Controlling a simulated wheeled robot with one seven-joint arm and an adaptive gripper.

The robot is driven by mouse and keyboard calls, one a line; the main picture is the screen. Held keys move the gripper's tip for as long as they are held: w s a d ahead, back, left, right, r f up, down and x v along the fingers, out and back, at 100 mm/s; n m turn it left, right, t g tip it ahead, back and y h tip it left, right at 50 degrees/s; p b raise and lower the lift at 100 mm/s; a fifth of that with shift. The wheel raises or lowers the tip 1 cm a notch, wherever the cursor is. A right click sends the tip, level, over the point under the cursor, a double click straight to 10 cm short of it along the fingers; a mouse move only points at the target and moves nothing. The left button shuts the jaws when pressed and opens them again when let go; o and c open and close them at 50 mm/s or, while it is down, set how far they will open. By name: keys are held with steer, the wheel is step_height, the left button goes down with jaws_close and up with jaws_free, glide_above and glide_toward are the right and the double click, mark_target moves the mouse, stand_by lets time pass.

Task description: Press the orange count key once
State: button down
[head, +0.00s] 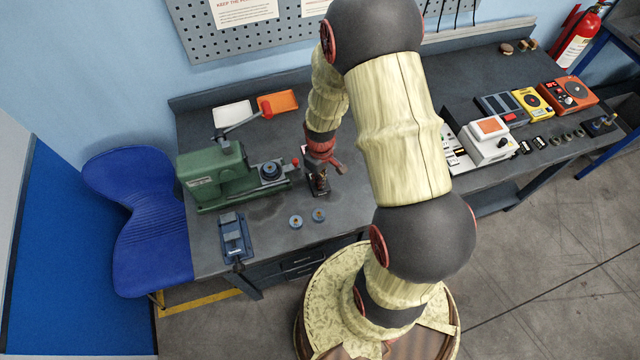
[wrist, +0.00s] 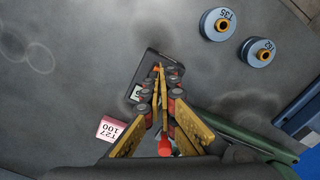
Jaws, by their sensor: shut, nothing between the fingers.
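A small dark counter box (wrist: 168,63) lies on the bench under my gripper in the wrist view, with a small pale display (wrist: 136,92) at its left edge. A small orange patch (wrist: 155,69), apparently the count key, shows right beside my fingertips. My gripper (wrist: 160,71) is shut and empty, its tips over the box. I cannot tell whether they touch the key. In the head view my gripper (head: 319,178) points down at the box, left of the bench's middle; the key is not discernible there.
Two blue-grey discs, T35 (wrist: 218,24) and one beside it (wrist: 258,52), lie near the box. A pink tag (wrist: 112,129) marked T27 100 is close by. Bench front is partly clear.

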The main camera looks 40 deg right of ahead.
steer(key=shift+f, duration=0.15)
steer(key=shift+r+p, duration=2.1)
steer(key=shift+r, duration=0.95)
